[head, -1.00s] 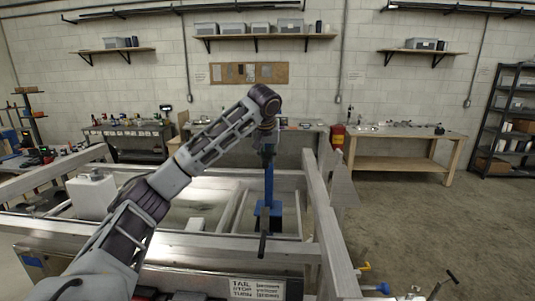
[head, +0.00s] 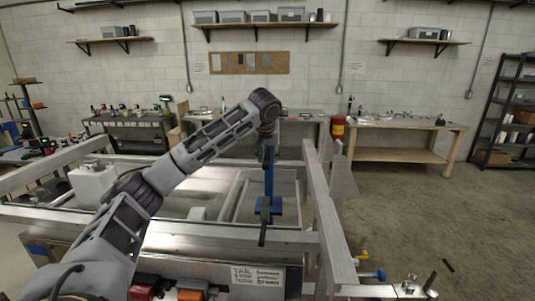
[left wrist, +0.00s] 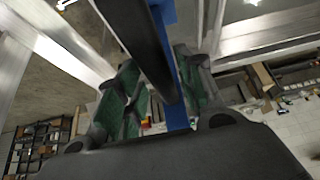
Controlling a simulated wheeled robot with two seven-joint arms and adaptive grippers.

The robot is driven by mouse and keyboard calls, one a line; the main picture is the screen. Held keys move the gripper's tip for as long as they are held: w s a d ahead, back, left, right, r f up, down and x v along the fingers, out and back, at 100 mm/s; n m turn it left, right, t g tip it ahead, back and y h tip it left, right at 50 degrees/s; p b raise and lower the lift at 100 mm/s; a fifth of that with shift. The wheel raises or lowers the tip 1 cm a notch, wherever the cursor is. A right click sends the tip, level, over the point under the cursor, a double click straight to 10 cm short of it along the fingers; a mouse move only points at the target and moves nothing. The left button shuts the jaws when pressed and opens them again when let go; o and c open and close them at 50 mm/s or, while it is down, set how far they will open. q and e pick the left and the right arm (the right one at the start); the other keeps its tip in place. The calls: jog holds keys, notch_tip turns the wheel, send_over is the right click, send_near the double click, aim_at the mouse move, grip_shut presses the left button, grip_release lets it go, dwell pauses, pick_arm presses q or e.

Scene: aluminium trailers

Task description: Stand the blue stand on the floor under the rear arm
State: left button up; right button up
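The blue stand (head: 269,183) hangs upright below my left gripper (head: 268,138). Its blue base plate is low, and a dark rod or handle reaches below it. A dark bar of the stand crosses in front there. In the head view the stand appears over or within the aluminium trailer frame (head: 327,222); I cannot tell its height above the floor. I cannot clearly pick out the rear arm. My right gripper is not in view.
The trailer's rails surround the stand, with a white box (head: 92,184) at left and a tail-stop-turn sign (head: 257,277) in front. Open concrete floor (head: 420,225) lies to the right. A wooden bench (head: 400,155) and dark shelving stand farther back.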

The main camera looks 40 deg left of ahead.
pick_arm(q)
jog(key=shift+r, duration=0.1)
dwell(0.3)
jog(key=shift+s+d+r, duration=0.15)
jog(key=shift+s+r, duration=0.05)
jog(key=shift+r, duration=0.25)
jog(key=b+v, duration=0.1)
jog(key=v, duration=0.8)
jog(key=shift+b, duration=0.4)
jog(key=shift+p+v, duration=0.35)
jog(key=shift+v, duration=0.6)
jog(key=shift+s+f, duration=0.1)
